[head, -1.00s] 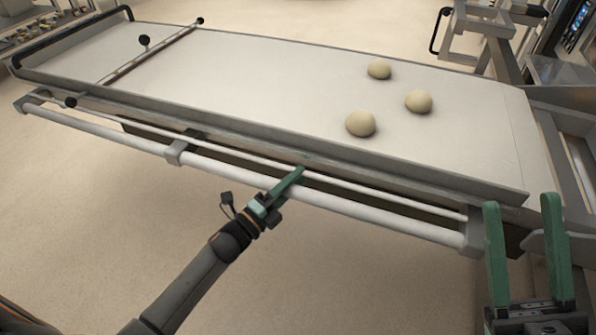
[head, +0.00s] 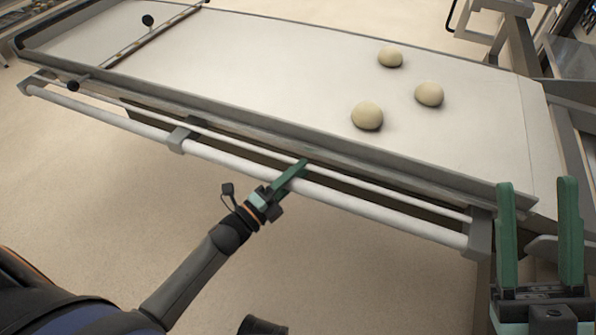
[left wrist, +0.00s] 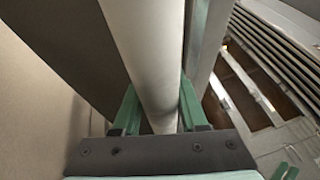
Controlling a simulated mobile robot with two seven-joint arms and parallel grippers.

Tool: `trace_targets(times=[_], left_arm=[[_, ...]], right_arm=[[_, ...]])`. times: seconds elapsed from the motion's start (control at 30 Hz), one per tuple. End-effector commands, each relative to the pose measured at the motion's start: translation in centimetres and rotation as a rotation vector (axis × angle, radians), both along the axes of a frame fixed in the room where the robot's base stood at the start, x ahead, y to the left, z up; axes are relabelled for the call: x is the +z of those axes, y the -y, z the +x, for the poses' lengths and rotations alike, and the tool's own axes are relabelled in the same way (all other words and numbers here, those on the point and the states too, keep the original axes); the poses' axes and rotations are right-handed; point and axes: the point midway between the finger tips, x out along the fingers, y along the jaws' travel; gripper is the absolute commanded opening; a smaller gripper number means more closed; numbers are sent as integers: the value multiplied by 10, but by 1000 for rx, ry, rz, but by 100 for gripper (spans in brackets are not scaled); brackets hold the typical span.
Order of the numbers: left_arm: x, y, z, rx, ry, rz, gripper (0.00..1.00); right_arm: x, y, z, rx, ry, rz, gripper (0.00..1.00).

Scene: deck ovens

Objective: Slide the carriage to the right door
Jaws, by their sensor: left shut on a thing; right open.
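The carriage is a long pale loading bed (head: 250,75) with a grey rim and a white push rail (head: 350,200) along its near side. Three dough balls (head: 367,116) lie on its right half. My left gripper (head: 296,172) is shut on the white rail near its middle. In the left wrist view the rail (left wrist: 150,60) runs between its two green fingers (left wrist: 158,108). My right gripper (head: 537,195) is open and empty, fingers pointing up, near the carriage's right end. The right door is not clearly visible.
A crossbar (head: 150,37) with black knobs lies across the bed's left part. Grey metal framing (head: 570,90) stands beyond the bed's right end.

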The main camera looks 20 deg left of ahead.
Motion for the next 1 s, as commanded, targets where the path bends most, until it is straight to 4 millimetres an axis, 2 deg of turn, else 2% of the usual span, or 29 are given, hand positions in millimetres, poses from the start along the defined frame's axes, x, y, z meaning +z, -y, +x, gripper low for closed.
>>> trace_targets(times=[0.03,0.07,0.3,0.67,0.77,1.0], left_arm=[[-3,1,-4,-7,-4,0,0],[-3,1,-4,-8,-4,0,45],[-2,1,-3,-5,-3,0,72],[-3,-2,-8,-3,-5,0,72],[-5,-8,-21,-3,-6,-1,72],[-15,-30,-69,-3,-9,0,72]], right_arm=[[0,0,0,0,0,0,50],[0,0,0,0,0,0,50],[0,0,0,-1,0,1,50],[2,0,0,-1,0,0,50],[4,0,0,-2,1,-2,50],[12,0,0,-7,10,-8,50]])
